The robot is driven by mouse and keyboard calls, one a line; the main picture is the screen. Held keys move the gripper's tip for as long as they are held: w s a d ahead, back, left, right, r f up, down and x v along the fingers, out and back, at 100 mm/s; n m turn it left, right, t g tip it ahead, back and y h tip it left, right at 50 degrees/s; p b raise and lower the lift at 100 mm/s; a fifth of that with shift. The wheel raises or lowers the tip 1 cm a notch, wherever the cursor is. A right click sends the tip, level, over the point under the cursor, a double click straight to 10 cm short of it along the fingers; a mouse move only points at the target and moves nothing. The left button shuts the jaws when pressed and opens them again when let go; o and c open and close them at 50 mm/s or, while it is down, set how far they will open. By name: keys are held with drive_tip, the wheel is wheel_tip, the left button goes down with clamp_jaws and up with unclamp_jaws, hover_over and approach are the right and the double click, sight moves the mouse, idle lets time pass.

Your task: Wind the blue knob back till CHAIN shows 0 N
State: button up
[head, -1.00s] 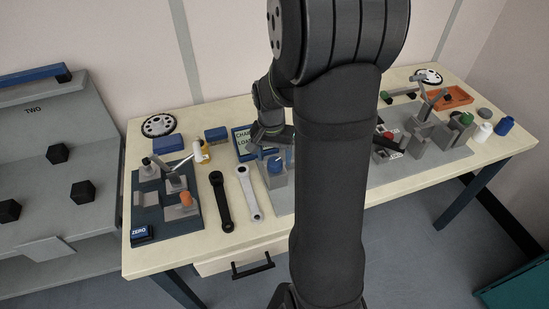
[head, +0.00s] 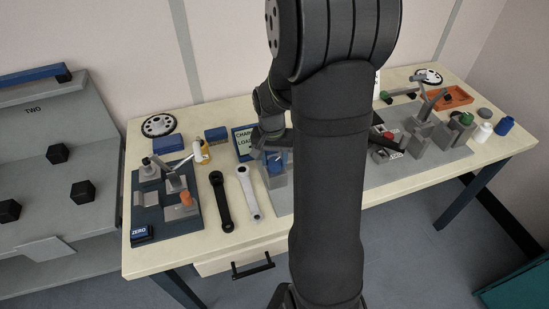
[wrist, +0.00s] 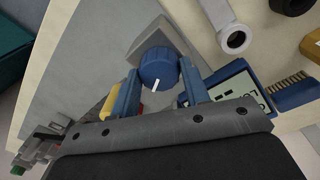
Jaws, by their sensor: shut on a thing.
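The blue knob (wrist: 157,63) sits on a grey block and has a white pointer line on its face. It also shows in the head view (head: 276,167), below my wrist. My gripper (wrist: 160,78) is shut on the knob, with one blue finger on each side of it. The CHAIN LOAD display (head: 243,143) stands behind the knob, partly hidden by my wrist. Part of the display (wrist: 243,88) also shows in the wrist view, cut off by the gripper body. Its number cannot be read in either view.
A black wrench (head: 221,202) and a pale wrench (head: 249,193) lie left of the knob. Grey fixtures (head: 424,134) stand at right. My arm hides the table's middle.

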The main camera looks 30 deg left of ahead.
sight(271, 161)
drive_tip(key=n, duration=0.3)
idle(0.4)
drive_tip(key=o, duration=1)
drive_tip(key=r, duration=1.7)
drive_tip(key=shift+s+a+r, duration=0.25)
drive_tip(key=shift+a, duration=0.15)
drive_tip(key=f, duration=1.7)
drive_tip(key=shift+w+d+f, duration=0.25)
drive_tip(key=shift+d, duration=0.15)
